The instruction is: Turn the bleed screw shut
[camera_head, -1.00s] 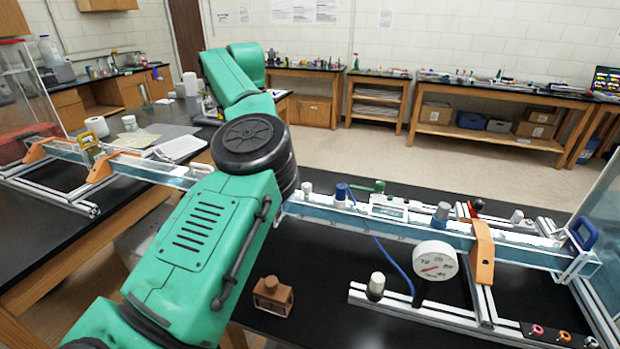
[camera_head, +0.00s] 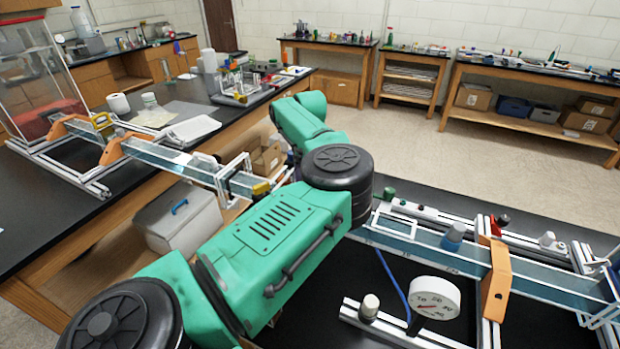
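I cannot single out the bleed screw with certainty. A water channel on a metal frame (camera_head: 430,254) stands on the right bench, with a round pressure gauge (camera_head: 435,297) in front of it. A blue tube (camera_head: 388,272) runs down near the gauge. My green arm crosses from lower left to the middle and hides the channel's near-left end. Neither gripper shows.
An orange bracket (camera_head: 496,280) clamps the channel. A second channel (camera_head: 170,157) stands on the left bench. Dark bench top between the frame rails is partly bare. Shelved benches line the back wall.

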